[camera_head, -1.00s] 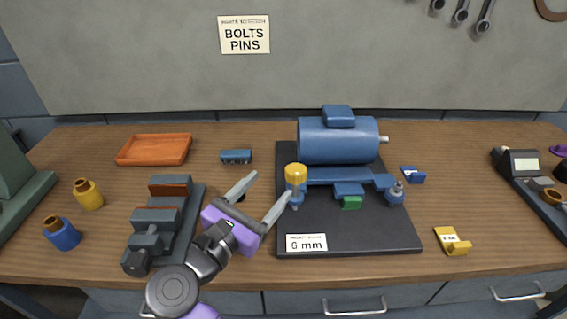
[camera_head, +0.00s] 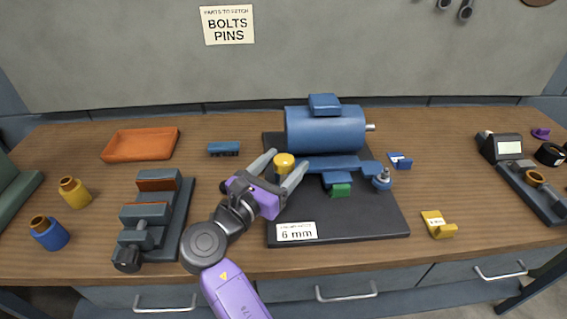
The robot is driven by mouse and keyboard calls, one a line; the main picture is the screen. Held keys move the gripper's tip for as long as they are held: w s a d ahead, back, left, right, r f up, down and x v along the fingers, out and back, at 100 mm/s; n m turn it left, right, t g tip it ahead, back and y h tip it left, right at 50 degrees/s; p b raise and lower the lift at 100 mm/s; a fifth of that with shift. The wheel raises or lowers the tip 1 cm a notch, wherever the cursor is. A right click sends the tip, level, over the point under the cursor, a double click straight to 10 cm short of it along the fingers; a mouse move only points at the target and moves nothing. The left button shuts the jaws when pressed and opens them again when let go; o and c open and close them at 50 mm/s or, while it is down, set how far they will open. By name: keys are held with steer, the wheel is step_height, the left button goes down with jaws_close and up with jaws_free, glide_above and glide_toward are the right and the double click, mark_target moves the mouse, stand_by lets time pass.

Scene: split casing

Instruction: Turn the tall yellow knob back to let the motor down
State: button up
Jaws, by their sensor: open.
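The tall yellow knob (camera_head: 284,163) stands at the left end of the blue bracket (camera_head: 335,165) on the black base plate (camera_head: 350,222). Its lower part is hidden by my gripper. My gripper (camera_head: 284,165) is open, with one finger on each side of the knob. I cannot tell whether either finger touches it. The blue motor (camera_head: 325,128) lies behind the bracket, its shaft pointing right. A green block (camera_head: 341,190) sits under the bracket's front. A smaller blue post with a grey top (camera_head: 382,179) stands at the bracket's right end.
A grey vise (camera_head: 155,220) stands left of my arm. An orange tray (camera_head: 142,145) and a small blue block (camera_head: 223,149) lie behind. Yellow (camera_head: 75,193) and blue (camera_head: 48,233) cylinders stand far left.

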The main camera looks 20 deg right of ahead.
steer(key=c, duration=1.4)
steer(key=shift+r+p, duration=0.2)
steer(key=shift+p, duration=0.6)
